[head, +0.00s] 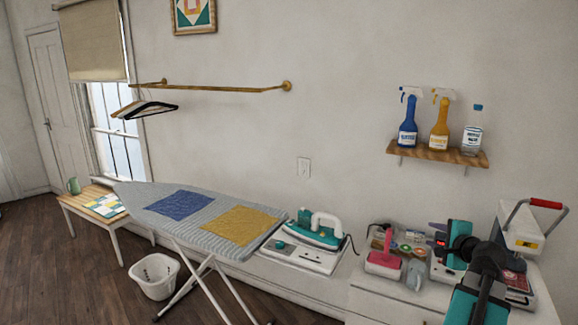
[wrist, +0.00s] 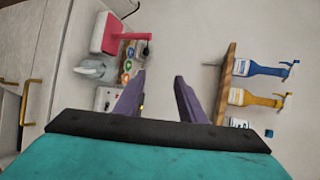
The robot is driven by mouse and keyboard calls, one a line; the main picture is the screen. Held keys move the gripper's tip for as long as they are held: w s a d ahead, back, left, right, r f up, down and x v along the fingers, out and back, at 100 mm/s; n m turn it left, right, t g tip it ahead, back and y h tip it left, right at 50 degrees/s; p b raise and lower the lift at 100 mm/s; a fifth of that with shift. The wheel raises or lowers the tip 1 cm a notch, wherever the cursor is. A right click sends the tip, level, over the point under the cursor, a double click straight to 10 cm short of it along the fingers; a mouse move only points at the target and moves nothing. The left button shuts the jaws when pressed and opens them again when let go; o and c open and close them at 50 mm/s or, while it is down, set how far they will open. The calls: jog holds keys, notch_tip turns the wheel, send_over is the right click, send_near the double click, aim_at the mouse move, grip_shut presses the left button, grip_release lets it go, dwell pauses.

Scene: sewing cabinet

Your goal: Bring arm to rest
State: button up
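My arm (head: 466,292) rises at the right of the head view, over the white cabinet. My gripper (head: 435,238) points left there, above the cabinet top. In the wrist view, the two purple fingers of my gripper (wrist: 160,80) stand apart with only bare wall seen between them. It is open and holds nothing. My arm hides part of the cabinet top and of the things behind it.
A pink-and-white item (head: 384,255), a grey pitcher (head: 416,276) and a red-handled machine (head: 526,228) crowd the cabinet. A shelf (head: 440,153) with spray bottles is above. The iron (head: 314,232) and ironing board (head: 185,187) are left.

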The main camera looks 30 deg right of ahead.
jog(key=w+a+f+n+g+y+b, duration=0.1)
jog(key=w+a+f+n+y, duration=0.15)
jog(key=w+a+f, duration=0.65)
jog(key=w+a+f+n+g+y, duration=0.1)
jog(key=w+a+f+y, duration=0.2)
jog(key=w+a+f, duration=0.55)
jog(key=s+a+f+n+g+y+b, duration=0.1)
jog(key=a+f+n+g+y, duration=0.15)
jog(key=a+f, duration=1)
jog(key=s+a+f+n+g+y, duration=0.1)
jog(key=a+f+n+g+y, duration=0.15)
jog(key=a+f, duration=1)
jog(key=s+a+f+n+g+b, duration=0.1)
jog(key=s+a+f+n+g, duration=0.25)
jog(key=s+a+f, duration=0.55)
jog(key=s+a+f+n+g, duration=0.2)
jog(key=s+a+f+n, duration=0.35)
jog(key=a, duration=0.65)
jog(key=s+a+f+n+g+h, duration=0.1)
jog(key=s+f+g, duration=0.15)
jog(key=s, duration=0.35)
jog(key=s+a+f+n+g+h, duration=0.1)
jog(key=s+f, duration=0.2)
jog(key=s, duration=0.3)
jog(key=s+d+n+g+h, duration=0.2)
jog(key=s+d+n, duration=0.3)
jog(key=s, duration=0.1)
jog(key=shift+s+d+b, duration=0.15)
jog(key=shift+b, duration=0.25)
